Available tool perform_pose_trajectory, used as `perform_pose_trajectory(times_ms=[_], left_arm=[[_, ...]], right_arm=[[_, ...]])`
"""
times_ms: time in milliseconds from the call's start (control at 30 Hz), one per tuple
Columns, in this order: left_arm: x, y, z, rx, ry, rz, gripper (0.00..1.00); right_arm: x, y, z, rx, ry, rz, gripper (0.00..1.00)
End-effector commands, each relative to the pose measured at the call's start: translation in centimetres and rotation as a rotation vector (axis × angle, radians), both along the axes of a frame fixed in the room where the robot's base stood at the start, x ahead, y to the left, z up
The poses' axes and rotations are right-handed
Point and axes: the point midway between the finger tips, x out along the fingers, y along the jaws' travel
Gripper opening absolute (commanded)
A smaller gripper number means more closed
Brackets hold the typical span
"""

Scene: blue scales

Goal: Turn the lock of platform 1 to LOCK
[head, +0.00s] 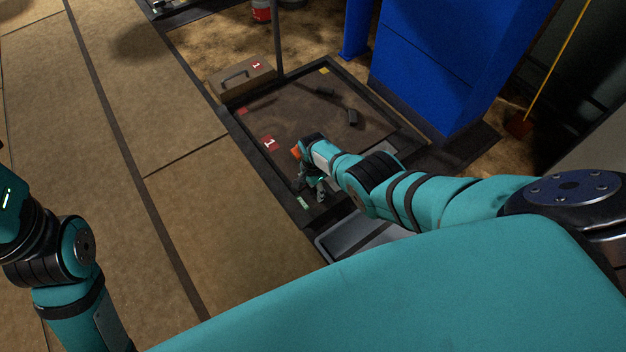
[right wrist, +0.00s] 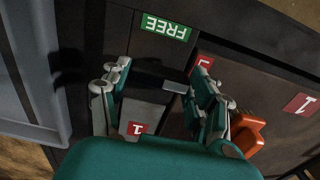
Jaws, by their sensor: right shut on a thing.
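Platform 1 (head: 290,118) is a dark, framed floor plate with a red "1" label (head: 270,142). My right gripper (head: 314,188) reaches down at its near edge. In the right wrist view the right gripper (right wrist: 158,80) is shut on the dark lock (right wrist: 152,82), with a finger on each side. A grey part marked with a red "1" (right wrist: 145,115) shows between the fingers. A green FREE label (right wrist: 166,27) lies just beyond the fingertips. No LOCK label shows, and my fingers partly hide the lock. My left arm is at the left, its gripper out of view.
An orange part (right wrist: 248,132) shows beside the right finger. A case (head: 243,78) with a "1" label stands at the platform's far left. A blue column (head: 430,65) stands behind right. A grey tray-like part (head: 350,238) lies nearby. Floor at left is clear.

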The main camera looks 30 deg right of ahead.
Motion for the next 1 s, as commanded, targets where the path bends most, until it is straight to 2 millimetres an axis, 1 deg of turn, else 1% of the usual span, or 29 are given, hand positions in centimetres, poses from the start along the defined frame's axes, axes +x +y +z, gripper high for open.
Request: perform_pose_trajectory(times_ms=[333, 367, 533, 867, 1000], left_arm=[[-0.02, -0.02, 0.06, 0.003, -0.004, 0.001, 0.40], [-0.03, -0.02, 0.07, 0.003, -0.004, 0.001, 0.40], [-0.04, -0.02, 0.12, 0.003, -0.005, 0.001, 0.40], [-0.01, 0.09, 0.26, -0.005, -0.008, 0.002, 0.40], [-0.03, 0.06, 0.21, -0.003, -0.007, 0.001, 0.40]], right_arm=[[-0.02, -0.24, 0.00, -0.002, 0.001, -0.008, 0.29], [-0.02, -0.24, 0.00, -0.002, 0.001, -0.008, 0.62], [-0.01, -0.17, 0.01, -0.001, 0.001, -0.006, 0.84], [0.02, -0.08, 0.06, 0.000, 0.000, -0.004, 0.85], [0.18, -0.05, 0.45, 0.000, -0.003, -0.004, 0.85]])
